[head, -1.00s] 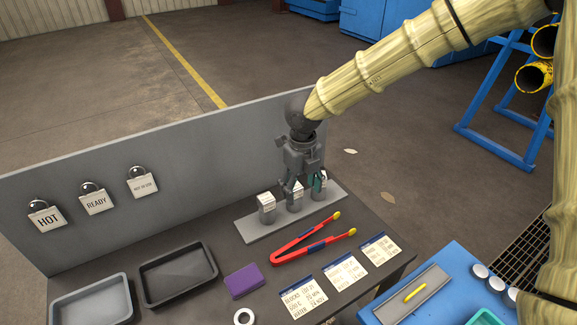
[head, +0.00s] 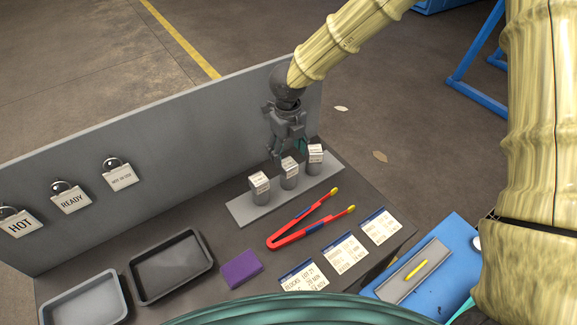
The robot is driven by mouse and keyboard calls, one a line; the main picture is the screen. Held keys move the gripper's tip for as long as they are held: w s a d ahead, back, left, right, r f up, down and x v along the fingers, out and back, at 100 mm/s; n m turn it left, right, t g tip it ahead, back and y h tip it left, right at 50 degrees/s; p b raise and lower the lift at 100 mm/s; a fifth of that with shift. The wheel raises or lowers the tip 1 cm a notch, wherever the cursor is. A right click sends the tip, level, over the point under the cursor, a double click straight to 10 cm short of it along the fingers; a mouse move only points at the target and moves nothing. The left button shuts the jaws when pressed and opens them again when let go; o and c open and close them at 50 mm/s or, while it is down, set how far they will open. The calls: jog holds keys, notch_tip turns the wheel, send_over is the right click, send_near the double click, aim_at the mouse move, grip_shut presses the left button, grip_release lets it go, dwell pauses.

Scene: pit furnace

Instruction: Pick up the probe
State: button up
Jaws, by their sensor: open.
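I cannot tell for certain which thing is the probe. A slim yellow rod (head: 417,269) lies on a grey tray (head: 394,290) on the blue surface at the lower right. My gripper (head: 283,156) points down behind the rack on the dark table, by the grey panel, and is open. A small teal piece (head: 302,146) shows at its right side; I cannot tell whether it is part of the gripper. Three grey cylinders with white labelled tops, the left one (head: 260,188) nearest, stand on the rack (head: 240,212) in front of the gripper and apart from the rod.
Red tongs (head: 285,235) lie in front of the rack, with label cards (head: 345,252) to their right. A purple block (head: 241,268) and two trays, one black (head: 207,265), lie to the left. HOT and READY tags (head: 71,202) hang on the panel. A teal curved shape (head: 310,308) blocks the bottom edge.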

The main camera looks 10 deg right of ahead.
aim_at(288, 163)
jog(key=shift+w+f, duration=0.4)
jog(key=shift+f, duration=0.25)
jog(key=shift+f+p, duration=0.4)
jog(key=shift+p, duration=0.1)
jog(key=shift+s+f+p, duration=0.45)
jog(key=shift+s+f, duration=0.15)
jog(key=shift+f, duration=0.1)
jog(key=shift+s+f, duration=0.1)
jog(key=shift+f, duration=0.3)
jog(key=shift+w+f, duration=0.35)
jog(key=shift+f, duration=0.35)
jog(key=shift+s+r, duration=0.15)
jog(key=shift+s, duration=0.05)
jog(key=shift+c, duration=0.8)
jog(key=c, duration=1)
